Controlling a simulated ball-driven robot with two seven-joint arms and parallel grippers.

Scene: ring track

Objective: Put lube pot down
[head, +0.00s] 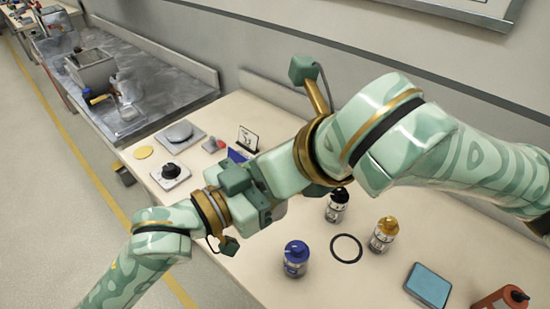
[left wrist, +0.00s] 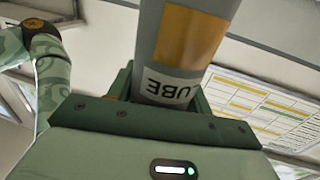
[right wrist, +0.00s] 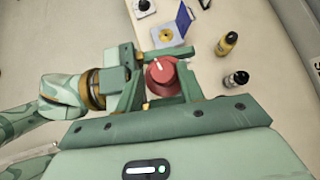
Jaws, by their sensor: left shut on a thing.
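The lube pot (left wrist: 178,50) is a grey cylinder with an orange band and upside-down letters "UBE" in the left wrist view. My left gripper (left wrist: 160,98) is shut around it, and the pot runs out of the top of that view. In the head view my left gripper (head: 238,205) and my right gripper (head: 278,172) meet above the table, and the pot is hidden. In the right wrist view a red round cap (right wrist: 161,76) sits between the fingers of my right gripper (right wrist: 160,92), beside the left gripper. I cannot tell whether those fingers touch it.

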